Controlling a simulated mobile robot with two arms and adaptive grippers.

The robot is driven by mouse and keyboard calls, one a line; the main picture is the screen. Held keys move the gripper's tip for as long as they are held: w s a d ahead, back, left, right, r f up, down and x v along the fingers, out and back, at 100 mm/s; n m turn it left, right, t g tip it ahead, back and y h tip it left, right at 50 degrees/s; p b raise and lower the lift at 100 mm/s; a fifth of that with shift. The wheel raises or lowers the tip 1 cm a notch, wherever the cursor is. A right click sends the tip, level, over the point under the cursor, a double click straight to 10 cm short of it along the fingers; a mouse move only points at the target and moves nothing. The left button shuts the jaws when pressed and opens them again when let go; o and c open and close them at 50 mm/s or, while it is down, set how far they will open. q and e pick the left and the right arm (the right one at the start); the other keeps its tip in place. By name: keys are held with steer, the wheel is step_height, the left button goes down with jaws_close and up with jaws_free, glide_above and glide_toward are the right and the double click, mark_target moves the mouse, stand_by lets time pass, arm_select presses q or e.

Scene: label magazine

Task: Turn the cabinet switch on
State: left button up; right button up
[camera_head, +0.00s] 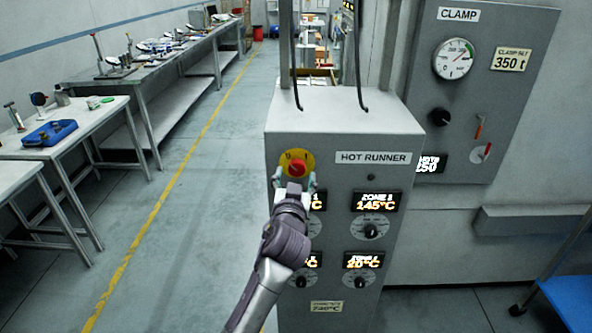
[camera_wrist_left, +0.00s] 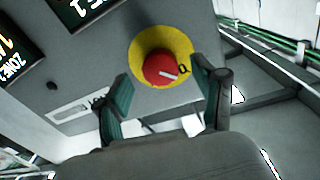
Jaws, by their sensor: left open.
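The cabinet switch is a red knob (camera_head: 298,169) on a round yellow plate (camera_head: 291,155) at the upper left of the grey HOT RUNNER cabinet (camera_head: 340,121). Marks 0 and I show on the plate. In the left wrist view, the white line on the red knob (camera_wrist_left: 160,70) points toward the 0 mark. My left gripper (camera_head: 295,181) is open right in front of the switch, its green-padded fingers to either side of the knob's lower part. In the wrist view, the left gripper (camera_wrist_left: 162,76) frames the knob; contact cannot be told. My right gripper is out of view.
Zone displays (camera_head: 375,201) and dials (camera_head: 370,227) sit right of my left arm, which hides part of the left column. A CLAMP panel (camera_head: 480,90) with a gauge stands at the right. Workbenches (camera_head: 90,113) line the left; the floor between is clear.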

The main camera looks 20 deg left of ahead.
arm_select(q)
steer(key=shift+x, duration=0.75)
steer(key=c, duration=1.1)
steer(key=shift+c, duration=0.2)
